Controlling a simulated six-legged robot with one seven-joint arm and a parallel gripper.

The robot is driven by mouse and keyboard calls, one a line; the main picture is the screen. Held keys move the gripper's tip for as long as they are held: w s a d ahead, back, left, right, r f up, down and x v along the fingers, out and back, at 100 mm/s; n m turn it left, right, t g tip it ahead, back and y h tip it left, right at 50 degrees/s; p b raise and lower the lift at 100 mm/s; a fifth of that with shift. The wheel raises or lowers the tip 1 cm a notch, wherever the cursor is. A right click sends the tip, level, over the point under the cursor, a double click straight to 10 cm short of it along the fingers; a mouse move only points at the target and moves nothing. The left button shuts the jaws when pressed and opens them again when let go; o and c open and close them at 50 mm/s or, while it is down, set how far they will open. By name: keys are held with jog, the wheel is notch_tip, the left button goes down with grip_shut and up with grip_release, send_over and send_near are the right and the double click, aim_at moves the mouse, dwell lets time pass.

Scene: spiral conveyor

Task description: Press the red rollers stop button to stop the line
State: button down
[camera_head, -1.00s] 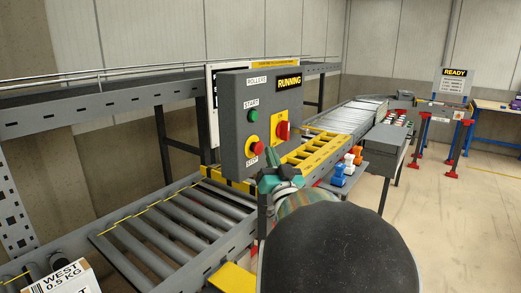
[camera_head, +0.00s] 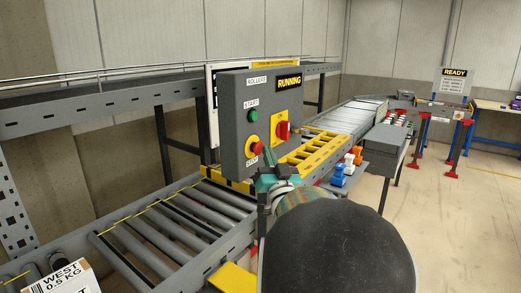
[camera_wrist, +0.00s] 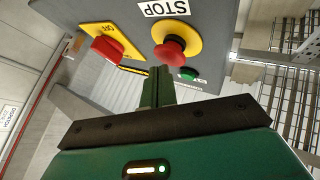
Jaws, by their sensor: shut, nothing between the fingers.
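The red stop button (camera_head: 254,148) sits on a yellow round base on the grey rollers control box (camera_head: 240,103), above a STOP label. In the wrist view the red stop button (camera_wrist: 171,50) is large and near the upper middle. My gripper (camera_head: 272,160) is just below and right of the button in the head view. In the wrist view my gripper (camera_wrist: 158,72) has its fingers together, tips close below the button; I cannot tell if they touch it. The box display (camera_head: 289,83) reads RUNNING.
A green start button (camera_head: 252,116) is above the stop button. A red rotary switch (camera_head: 282,130) on a yellow plate is to the right. The roller conveyor (camera_head: 180,225) runs below the box, with a labelled carton (camera_head: 68,278) at lower left.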

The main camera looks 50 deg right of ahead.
jog(key=shift+w+a, duration=0.1)
jog(key=shift+w, duration=0.45)
dwell(0.8)
jog(key=shift+s, duration=0.95)
jog(key=s, duration=0.5)
jog(key=shift+d, duration=0.35)
dwell(0.7)
